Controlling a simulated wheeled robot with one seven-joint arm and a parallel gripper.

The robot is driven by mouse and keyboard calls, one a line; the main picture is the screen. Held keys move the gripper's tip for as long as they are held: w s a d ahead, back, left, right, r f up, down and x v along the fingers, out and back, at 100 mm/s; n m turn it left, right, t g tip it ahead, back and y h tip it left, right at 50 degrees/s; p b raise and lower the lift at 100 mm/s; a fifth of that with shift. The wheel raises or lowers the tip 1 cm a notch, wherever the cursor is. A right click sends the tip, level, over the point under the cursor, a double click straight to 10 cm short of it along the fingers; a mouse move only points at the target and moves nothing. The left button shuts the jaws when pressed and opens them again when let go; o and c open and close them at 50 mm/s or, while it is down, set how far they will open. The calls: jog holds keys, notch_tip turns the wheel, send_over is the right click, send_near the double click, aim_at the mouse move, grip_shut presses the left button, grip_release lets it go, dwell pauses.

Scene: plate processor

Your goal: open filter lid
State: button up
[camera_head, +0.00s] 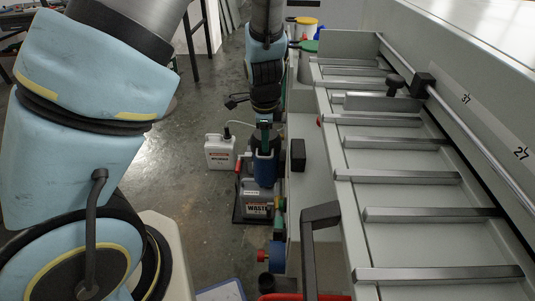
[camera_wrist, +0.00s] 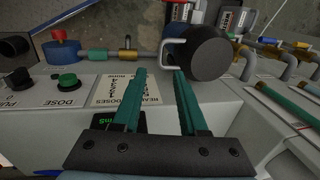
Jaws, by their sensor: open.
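In the wrist view, a round black lid (camera_wrist: 208,54) with a pale grey bent handle (camera_wrist: 172,50) lies just beyond my gripper (camera_wrist: 159,72), a little right of centre. My gripper's two green fingers are apart with nothing between them. The right fingertip appears close to the lid's near left edge; I cannot tell whether it touches. In the head view, my gripper (camera_head: 265,127) is small and far off, above a blue cylindrical body (camera_head: 264,170) beside the machine. The lid cannot be made out clearly there.
Pipes with brass fittings (camera_wrist: 268,43) run at right. In the head view, a white canister (camera_head: 220,152) and a waste can (camera_head: 256,208) stand on the floor.

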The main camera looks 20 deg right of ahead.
notch_tip(320, 180, down, 6)
jog(key=w+b, duration=0.1)
jog(key=shift+d+f, duration=0.25)
jog(key=shift+w, duration=0.1)
grip_shut()
dwell(1.3)
